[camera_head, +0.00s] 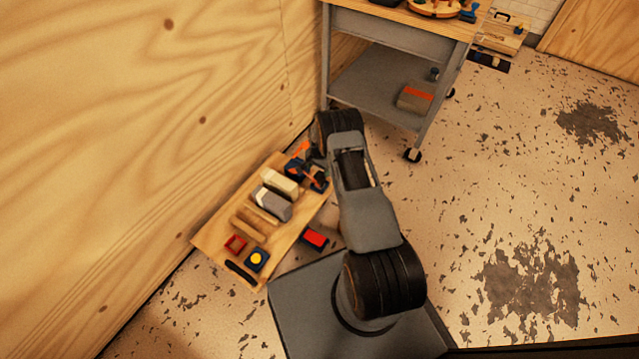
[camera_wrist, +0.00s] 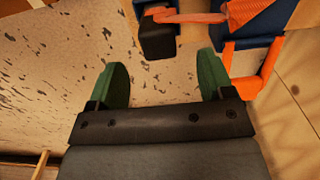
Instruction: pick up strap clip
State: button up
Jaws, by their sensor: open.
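A black block (camera_wrist: 157,40) with an orange strap (camera_wrist: 190,17) across its top, which looks like the strap clip, is at the top middle of the wrist view. It is just beyond my gripper (camera_wrist: 164,80) and between the lines of its two green fingers. The fingers are spread with only speckled floor showing between them. Dark blue and orange parts (camera_wrist: 255,22) adjoin the strap at the upper right. In the head view, dark and orange pieces (camera_head: 294,170) lie at the board's far end, partly hidden by my arm; my fingers cannot be made out there.
A red-and-black item (camera_head: 315,239) is near my base. A grey cart (camera_head: 375,85) stands beyond. Floor at right is clear.

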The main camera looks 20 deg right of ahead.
aim_at(320, 175)
jog(key=shift+d+f+b, duration=0.15)
jog(key=shift+f+b, duration=1.35)
jog(key=shift+f, duration=1.7)
jog(key=shift+s+r, duration=0.1)
jog(key=c, duration=1)
